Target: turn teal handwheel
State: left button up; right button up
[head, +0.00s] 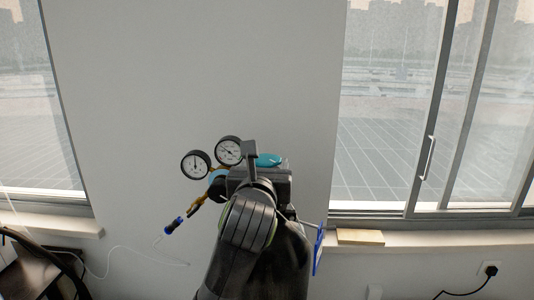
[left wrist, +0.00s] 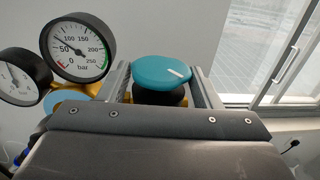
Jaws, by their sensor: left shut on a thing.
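The teal handwheel (head: 269,160) shows just past my left gripper in the head view. In the left wrist view the handwheel (left wrist: 161,72) is a rounded teal cap with a short white mark at its right side, above a dark base. My left gripper (head: 260,163) is shut on it, with one finger on each side in the left wrist view (left wrist: 162,84). My gripper and arm hide most of the valve body below it. My right gripper is not in view.
Two round gauges (head: 195,164) (head: 229,150) stand close left of my gripper. A brass fitting (head: 197,208) with a blue-ended hose part (head: 174,225) hangs below them. A blue part (head: 319,250) is right of my arm. A yellowish block (head: 360,237) lies on the window sill.

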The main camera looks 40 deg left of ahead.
pick_arm(q)
jog(key=shift+r+m+t+h+p, duration=0.15)
jog(key=shift+m+t+h+p, duration=0.2)
jog(key=shift+h, duration=0.15)
jog(key=o, duration=0.9)
jog(key=shift+w+d, duration=0.1)
jog(key=shift+d, duration=0.1)
jog(key=shift+a, duration=0.1)
jog(key=shift+f, duration=0.2)
